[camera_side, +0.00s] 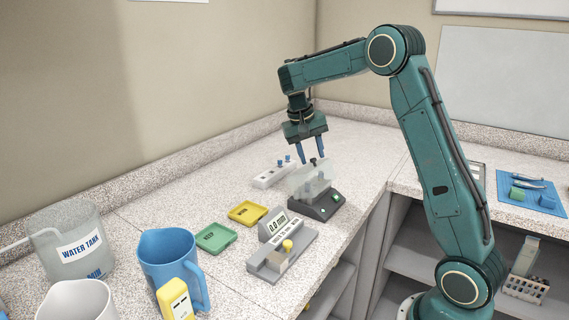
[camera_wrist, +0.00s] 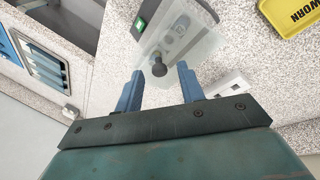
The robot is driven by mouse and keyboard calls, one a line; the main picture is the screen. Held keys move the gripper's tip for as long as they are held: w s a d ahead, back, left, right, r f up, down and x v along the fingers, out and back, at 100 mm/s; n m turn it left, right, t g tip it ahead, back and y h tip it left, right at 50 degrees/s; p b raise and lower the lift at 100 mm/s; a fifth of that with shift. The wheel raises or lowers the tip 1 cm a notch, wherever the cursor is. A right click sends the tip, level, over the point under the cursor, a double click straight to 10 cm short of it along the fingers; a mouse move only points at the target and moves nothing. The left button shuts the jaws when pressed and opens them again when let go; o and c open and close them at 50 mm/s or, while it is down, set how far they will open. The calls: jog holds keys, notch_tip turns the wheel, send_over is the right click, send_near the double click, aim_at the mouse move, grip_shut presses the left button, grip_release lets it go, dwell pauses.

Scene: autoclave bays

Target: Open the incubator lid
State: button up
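The incubator (camera_side: 327,207) is a dark grey box with a green switch on the counter below my gripper. Its clear lid (camera_side: 302,182) sits over it and looks shut, with blue-capped items showing through. A black knob (camera_side: 313,161) stands on the lid. In the wrist view the knob (camera_wrist: 159,70) shows between my fingertips, with the clear lid (camera_wrist: 203,45) beyond. My gripper (camera_side: 312,159) points down with its two blue fingers apart, one to each side of the knob in the picture. I cannot tell whether the fingers are level with the knob; no contact shows.
A white rack (camera_side: 266,180) with blue-topped items stands just left of the incubator. A grey gauge (camera_side: 280,255) with a yellow knob is in front. Yellow (camera_side: 246,213) and green (camera_side: 215,237) trays, a blue jug (camera_side: 170,262) and a water tank (camera_side: 72,240) lie further left.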

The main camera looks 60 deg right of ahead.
jog(key=v, duration=0.7)
jog(key=shift+r, duration=0.15)
dwell(0.7)
jog(key=shift+a, duration=0.1)
jog(key=shift+w+r, duration=0.1)
dwell(0.4)
notch_tip(320, 180, up, 4)
jog(key=n+t+y, duration=0.2)
jog(key=n+y, duration=0.1)
jog(key=n, duration=0.3)
send_over(304, 170)
jog(key=d, duration=0.2)
jog(key=shift+s+r+n, duration=0.9)
jog(key=shift+r+n, duration=0.25)
jog(key=shift+n, duration=0.05)
jog(key=shift+f, duration=0.2)
jog(key=shift+f, duration=6.75)
